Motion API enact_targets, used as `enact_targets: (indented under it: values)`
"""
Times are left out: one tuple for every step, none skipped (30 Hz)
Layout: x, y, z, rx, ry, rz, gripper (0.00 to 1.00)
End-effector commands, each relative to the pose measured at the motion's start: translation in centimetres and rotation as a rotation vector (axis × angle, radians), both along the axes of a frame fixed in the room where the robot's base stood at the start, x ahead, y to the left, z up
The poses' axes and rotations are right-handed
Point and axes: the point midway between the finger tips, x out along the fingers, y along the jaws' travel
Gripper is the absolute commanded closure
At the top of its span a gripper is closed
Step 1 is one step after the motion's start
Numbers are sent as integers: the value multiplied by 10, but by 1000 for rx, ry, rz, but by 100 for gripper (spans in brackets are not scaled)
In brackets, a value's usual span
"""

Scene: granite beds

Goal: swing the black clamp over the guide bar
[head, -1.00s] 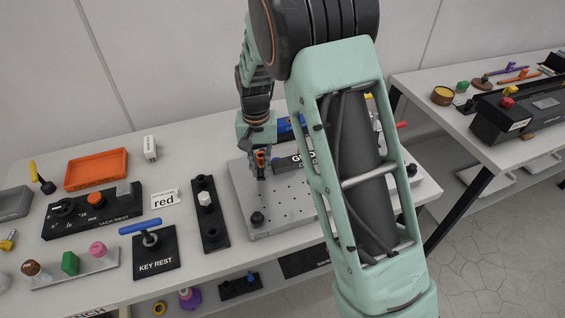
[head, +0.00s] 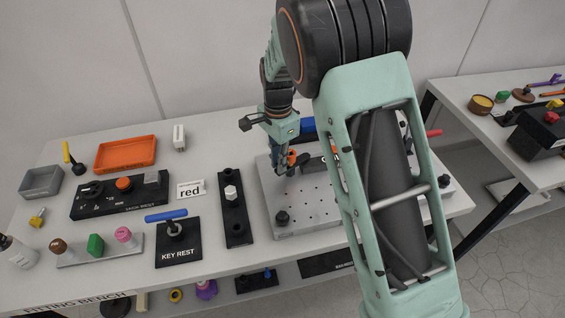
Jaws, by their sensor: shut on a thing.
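My gripper (head: 284,166) points down over the left rear part of the grey drilled plate (head: 300,205). It is shut on a small dark piece (head: 281,169), which looks like the black clamp; the fingers hide most of it. A small orange part (head: 292,158) shows right beside the fingers. The dark guide bar (head: 314,164) lies on the plate just to the right of the gripper. My forearm hides its right part. I cannot tell whether the clamp reaches over the bar.
A second bench (head: 480,125) stands right.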

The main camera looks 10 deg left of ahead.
Motion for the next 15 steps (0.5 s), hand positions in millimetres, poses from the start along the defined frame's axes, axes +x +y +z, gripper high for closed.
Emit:
enact_targets:
  values:
    - [2,2,1,0,-3,-41,100]
    - [3,2,1,-1,-2,-67,100]
    - [4,3,1,-1,-3,-100,100]
    - [5,4,1,-1,-4,-124,100]
    - [6,4,2,0,-3,-148,100]
    - [7,5,2,0,-3,-178,100]
    - [7,6,2,0,-3,-199,100]
    - [8,6,2,1,-2,-219,100]
    - [9,6,1,0,-3,-245,100]
    - [9,7,1,-1,-2,-262,100]
    - [10,7,1,-1,-2,-280,100]
    - [11,7,1,0,-3,-300,100]
    - [11,7,1,0,-3,-315,100]
    - [12,8,1,0,-3,-327,100]
    - [12,8,1,0,-4,-344,100]
